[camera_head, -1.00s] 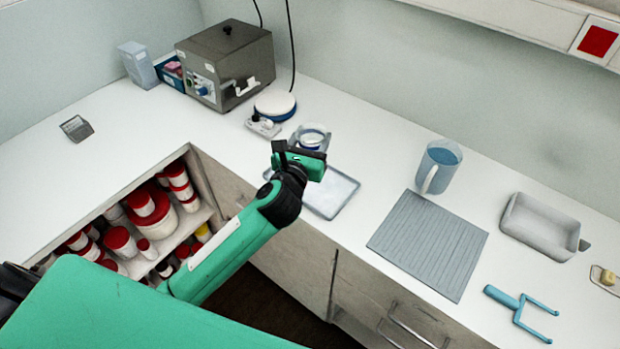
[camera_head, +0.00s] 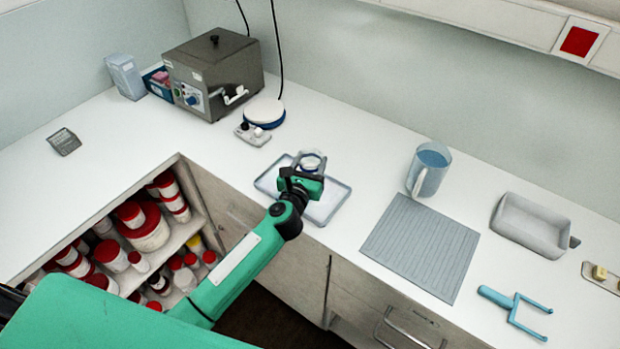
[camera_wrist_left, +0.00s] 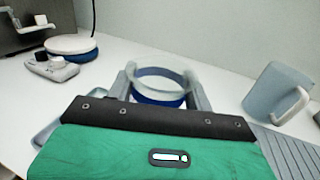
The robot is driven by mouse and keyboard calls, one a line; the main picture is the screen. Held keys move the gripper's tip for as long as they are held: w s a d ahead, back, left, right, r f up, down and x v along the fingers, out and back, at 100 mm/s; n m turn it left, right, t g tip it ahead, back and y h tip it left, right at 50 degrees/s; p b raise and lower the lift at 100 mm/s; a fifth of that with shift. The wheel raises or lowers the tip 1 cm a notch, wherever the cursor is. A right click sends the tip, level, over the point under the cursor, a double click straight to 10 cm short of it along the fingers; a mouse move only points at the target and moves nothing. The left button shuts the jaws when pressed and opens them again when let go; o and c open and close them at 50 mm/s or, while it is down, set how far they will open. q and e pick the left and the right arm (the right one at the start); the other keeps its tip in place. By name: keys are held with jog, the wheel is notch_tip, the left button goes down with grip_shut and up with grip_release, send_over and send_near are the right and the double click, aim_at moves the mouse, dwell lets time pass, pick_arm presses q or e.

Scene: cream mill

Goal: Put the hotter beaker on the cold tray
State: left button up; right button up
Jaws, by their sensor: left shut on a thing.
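A small clear beaker with a blue band (camera_head: 311,161) is held by my left gripper (camera_head: 303,170). In the wrist view the gripper's fingers (camera_wrist_left: 163,95) close on both sides of this beaker (camera_wrist_left: 160,82). The beaker is over the back part of a shallow pale tray with a grey-blue rim (camera_head: 335,206). Its base is hidden, so I cannot tell whether it touches the tray. A larger blue-tinted jug with a handle (camera_head: 429,171) stands to the right; it also shows in the wrist view (camera_wrist_left: 277,92). No temperature shows on either vessel. My right gripper is out of view.
A round white-and-blue plate (camera_head: 265,112) and a grey metal box (camera_head: 216,75) stand at the back left. To the right lie a ribbed grey mat (camera_head: 420,248), a grey basin (camera_head: 533,226) and a blue fork-shaped tool (camera_head: 515,307). An open shelf holds red-lidded jars (camera_head: 145,230).

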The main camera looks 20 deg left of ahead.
pick_arm(q)
jog(key=shift+f, duration=0.85)
notch_tip(320, 180, down, 4)
jog(key=shift+f+b, duration=0.1)
jog(key=shift+b, duration=0.9)
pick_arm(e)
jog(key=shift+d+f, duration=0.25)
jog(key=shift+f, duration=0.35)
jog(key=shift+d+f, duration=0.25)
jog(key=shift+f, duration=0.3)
pick_arm(q)
jog(key=o, duration=1)
jog(key=shift+f, duration=0.1)
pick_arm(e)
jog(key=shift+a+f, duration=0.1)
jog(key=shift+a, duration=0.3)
